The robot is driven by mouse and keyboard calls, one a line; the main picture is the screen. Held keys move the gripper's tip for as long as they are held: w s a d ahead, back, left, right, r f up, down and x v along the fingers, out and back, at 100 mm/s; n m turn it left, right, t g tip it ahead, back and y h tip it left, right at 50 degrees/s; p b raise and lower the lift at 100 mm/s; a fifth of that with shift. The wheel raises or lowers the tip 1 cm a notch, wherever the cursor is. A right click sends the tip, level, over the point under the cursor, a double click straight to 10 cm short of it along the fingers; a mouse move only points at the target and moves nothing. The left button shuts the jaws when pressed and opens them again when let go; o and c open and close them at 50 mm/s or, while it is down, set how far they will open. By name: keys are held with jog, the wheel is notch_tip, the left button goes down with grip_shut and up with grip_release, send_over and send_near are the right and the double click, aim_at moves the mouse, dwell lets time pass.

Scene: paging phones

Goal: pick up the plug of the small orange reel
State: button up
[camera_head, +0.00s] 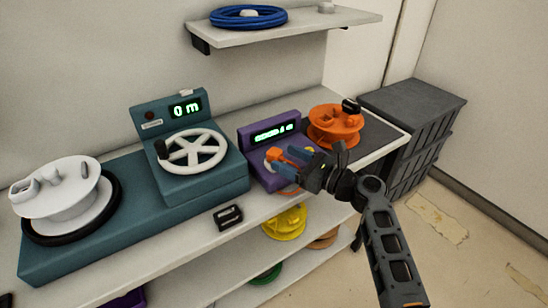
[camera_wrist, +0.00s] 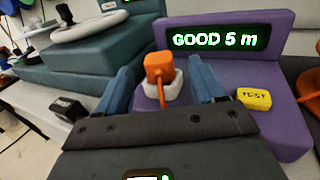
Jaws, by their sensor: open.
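The orange plug (camera_head: 274,155) stands upright in the white socket (camera_wrist: 162,93) of the purple tester (camera_head: 256,142). In the wrist view the plug (camera_wrist: 157,66) is between my open fingers, with a gap on both sides. An orange cord runs down from it towards my gripper. My gripper (camera_head: 286,161) is open, with one blue finger on each side of the socket. The orange reel (camera_head: 340,126) lies on the bench to the right of the tester. The tester's display (camera_wrist: 215,40) reads "GOOD 5 m".
A yellow TEST button (camera_wrist: 254,98) is right of the plug. A teal winder (camera_head: 193,150) with a white handwheel stands to the left. A small black box (camera_head: 229,217) lies at the bench front. A yellow reel (camera_head: 284,222) sits on the shelf below. Dark crates (camera_head: 410,115) stand at right.

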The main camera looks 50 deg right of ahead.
aim_at(275, 152)
jog(key=shift+w+a+r+p, duration=0.15)
jog(key=shift+w, duration=1)
jog(key=shift+w+a+r+p, duration=0.1)
jog(key=shift+w+a+p, duration=0.05)
jog(key=shift+w, duration=0.95)
jog(key=c, duration=1.1)
jog(key=shift+r, duration=0.15)
